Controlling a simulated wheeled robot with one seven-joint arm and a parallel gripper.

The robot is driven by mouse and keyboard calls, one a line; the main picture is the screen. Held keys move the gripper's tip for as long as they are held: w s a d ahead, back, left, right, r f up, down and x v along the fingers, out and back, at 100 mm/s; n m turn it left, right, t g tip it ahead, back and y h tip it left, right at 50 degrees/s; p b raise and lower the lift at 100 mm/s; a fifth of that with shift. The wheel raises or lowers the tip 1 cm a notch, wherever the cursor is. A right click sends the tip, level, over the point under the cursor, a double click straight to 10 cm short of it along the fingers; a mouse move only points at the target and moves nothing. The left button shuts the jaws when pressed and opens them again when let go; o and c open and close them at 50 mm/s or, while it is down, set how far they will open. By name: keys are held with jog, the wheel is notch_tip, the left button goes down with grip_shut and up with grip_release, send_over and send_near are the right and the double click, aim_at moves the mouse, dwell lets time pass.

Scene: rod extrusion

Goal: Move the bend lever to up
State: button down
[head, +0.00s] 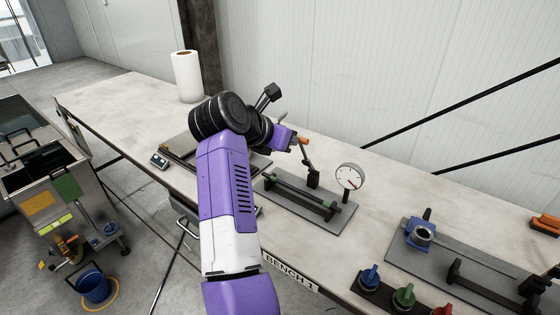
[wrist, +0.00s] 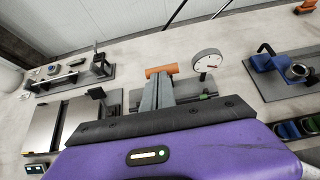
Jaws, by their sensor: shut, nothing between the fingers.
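A lever (head: 308,158), which I take to be the bend lever, rises from a black mount on a grey fixture plate (head: 343,223) on the bench. It leans up and to the left in the head view. Its orange grip (head: 303,140) is at the top and shows in the wrist view (wrist: 161,71) just beyond my fingertips. My gripper (head: 293,144) is shut and empty, its fingers (wrist: 157,85) close together beside the orange grip. I cannot tell whether they touch it. The fingers and gripper body hide the lever's lower part in the wrist view.
A round dial gauge (head: 350,177) stands on the same plate, right of the lever. Another fixture with a blue clamp (head: 421,233) is farther right, with coloured knobs (head: 404,294) in front. A paper roll (head: 187,76) stands at the back left, with bare bench around it.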

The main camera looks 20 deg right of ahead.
jog(key=w+d+r, duration=0.4)
jog(key=w+d, duration=0.1)
jog(key=d, duration=0.2)
jog(key=shift+w+d+b, duration=0.25)
jog(key=shift+d+b, duration=0.05)
jog(key=shift+b, duration=0.1)
jog(key=shift+a, duration=0.1)
